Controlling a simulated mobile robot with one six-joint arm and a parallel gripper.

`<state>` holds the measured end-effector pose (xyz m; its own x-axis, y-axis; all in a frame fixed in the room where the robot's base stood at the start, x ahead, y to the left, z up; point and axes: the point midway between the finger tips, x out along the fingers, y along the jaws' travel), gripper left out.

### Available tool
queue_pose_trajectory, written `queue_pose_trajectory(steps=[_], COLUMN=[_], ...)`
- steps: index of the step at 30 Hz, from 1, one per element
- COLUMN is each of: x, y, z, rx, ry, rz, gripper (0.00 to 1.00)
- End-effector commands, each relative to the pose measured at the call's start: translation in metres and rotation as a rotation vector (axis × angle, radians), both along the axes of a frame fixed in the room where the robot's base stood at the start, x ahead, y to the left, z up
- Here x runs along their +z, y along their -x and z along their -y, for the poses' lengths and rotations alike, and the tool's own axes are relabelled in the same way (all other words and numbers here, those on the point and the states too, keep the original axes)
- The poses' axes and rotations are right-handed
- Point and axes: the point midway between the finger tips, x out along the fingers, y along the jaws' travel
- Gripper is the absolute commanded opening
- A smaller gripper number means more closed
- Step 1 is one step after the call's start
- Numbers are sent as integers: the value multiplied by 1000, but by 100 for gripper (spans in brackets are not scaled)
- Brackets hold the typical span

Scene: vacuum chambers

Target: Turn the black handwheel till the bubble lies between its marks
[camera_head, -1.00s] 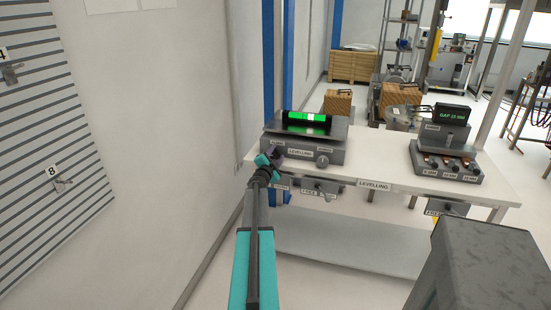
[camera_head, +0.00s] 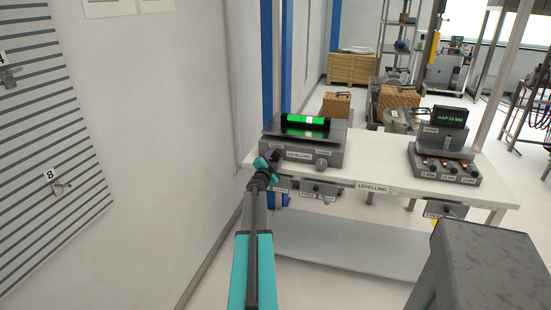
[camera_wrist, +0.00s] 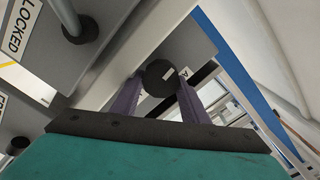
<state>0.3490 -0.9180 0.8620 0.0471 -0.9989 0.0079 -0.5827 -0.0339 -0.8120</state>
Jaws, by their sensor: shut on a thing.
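The levelling unit (camera_head: 300,152) is a grey box on the bench, with a bright green vial (camera_head: 293,119) on top. A pale bubble (camera_head: 309,120) shows near the middle of the vial, slightly to the right; its marks are too small to read. In the wrist view, the black handwheel (camera_wrist: 158,77) is a round disc with a small white mark. My gripper (camera_wrist: 160,84) has its two purple fingers shut on the handwheel, one each side. In the head view, my gripper (camera_head: 270,160) is at the unit's left front corner and largely hides the handwheel.
A grey knob (camera_head: 321,163) sits on the unit's front. The white bench (camera_head: 375,160) carries a gap gauge unit (camera_head: 444,160) on the right. A white wall (camera_head: 165,110) stands close on the left. A label reading LOCKED (camera_wrist: 18,28) shows in the wrist view.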

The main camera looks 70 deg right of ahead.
Motion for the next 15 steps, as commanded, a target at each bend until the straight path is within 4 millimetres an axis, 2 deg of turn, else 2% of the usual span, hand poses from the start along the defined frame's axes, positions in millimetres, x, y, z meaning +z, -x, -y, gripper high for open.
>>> queue_pose_trajectory(steps=[1, 5, 6, 8, 15], x=[-8, -8, -9, -9, -11], y=[-11, -11, -11, -11, -11], z=[-3, -3, -3, -3, -4], rx=[21, 21, 21, 21, 21], ry=[-14, -14, -14, -14, -16], rz=[4, 4, 4, 4, 6], gripper=[18, 18, 46, 56, 58])
